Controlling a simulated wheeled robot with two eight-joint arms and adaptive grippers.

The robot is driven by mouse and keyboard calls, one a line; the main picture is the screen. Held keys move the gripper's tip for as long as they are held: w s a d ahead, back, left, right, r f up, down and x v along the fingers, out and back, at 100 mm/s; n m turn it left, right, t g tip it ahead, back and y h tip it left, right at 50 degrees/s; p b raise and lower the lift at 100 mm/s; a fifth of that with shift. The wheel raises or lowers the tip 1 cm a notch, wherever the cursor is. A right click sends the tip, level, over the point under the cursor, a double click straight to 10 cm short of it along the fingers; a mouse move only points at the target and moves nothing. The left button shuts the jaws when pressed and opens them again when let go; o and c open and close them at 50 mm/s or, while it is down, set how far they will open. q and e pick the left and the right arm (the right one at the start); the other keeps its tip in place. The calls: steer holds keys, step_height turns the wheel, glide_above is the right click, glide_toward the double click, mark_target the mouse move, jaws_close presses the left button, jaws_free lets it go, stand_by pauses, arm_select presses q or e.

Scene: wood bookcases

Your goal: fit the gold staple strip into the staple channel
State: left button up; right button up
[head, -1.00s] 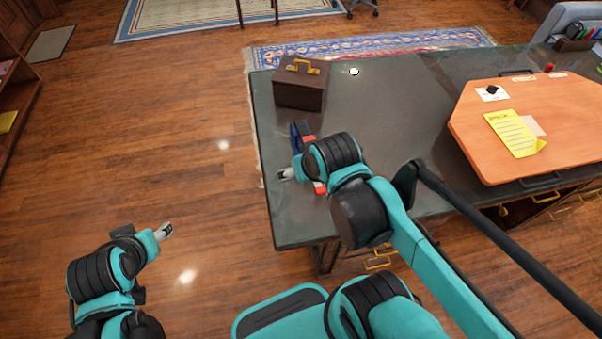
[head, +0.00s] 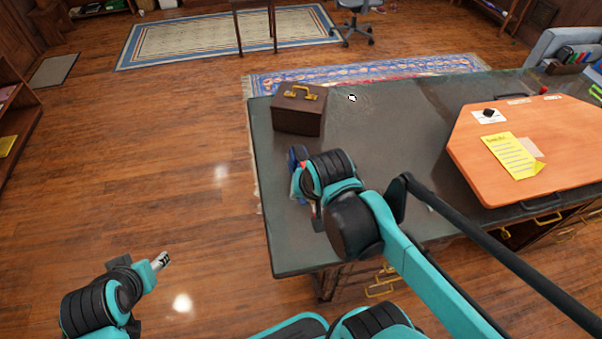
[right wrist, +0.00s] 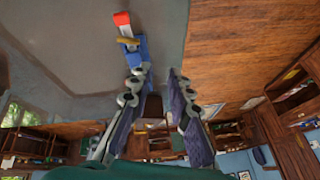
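The blue and red stapler (head: 293,157) lies on the dark desk top, mostly hidden behind my right wrist in the head view. In the right wrist view its blue body (right wrist: 141,48) and red end (right wrist: 122,18) show at the top. A small gold piece (right wrist: 127,41), probably the staple strip, lies across it. My right gripper (right wrist: 158,75) is open, with nothing seen between its fingers; the left-hand fingertip appears close to the blue body. The staple channel cannot be made out. My left gripper (head: 162,261) is over the floor, left of the desk, too small to judge.
A brown case (head: 298,113) with a gold handle stands at the desk's back left corner. An orange board (head: 480,150) with yellow paper lies on the right. The dark desk top (head: 400,125) between them is mostly clear. A small white item (head: 352,98) lies near the back edge.

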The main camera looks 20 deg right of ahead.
steer(key=w+d+f+m+g, duration=0.1)
steer(key=w+d+f+m, duration=0.1)
steer(key=m, duration=0.4)
steer(key=w+d+f+m+g+b, duration=0.1)
steer(key=w+d+f+m+g, duration=0.1)
steer(key=f+m, duration=0.4)
steer(key=w+d+f+m+g+b, duration=0.1)
steer(key=w+d+f+m+g, duration=0.1)
steer(key=w+d+f+m, duration=0.2)
steer(key=shift+d+f+m, duration=0.25)
steer(key=shift+f+m, duration=0.3)
steer(key=shift+m, duration=0.15)
steer(key=shift+d+f+m, duration=0.2)
steer(key=shift+f+m, duration=0.3)
steer(key=shift+m, duration=0.2)
steer(key=f+b, duration=0.2)
steer(key=f, duration=0.1)
steer(key=f+b, duration=0.1)
steer(key=f, duration=0.1)
steer(key=shift+w+a, duration=0.15)
steer(key=shift+w, duration=0.2)
jaws_close()
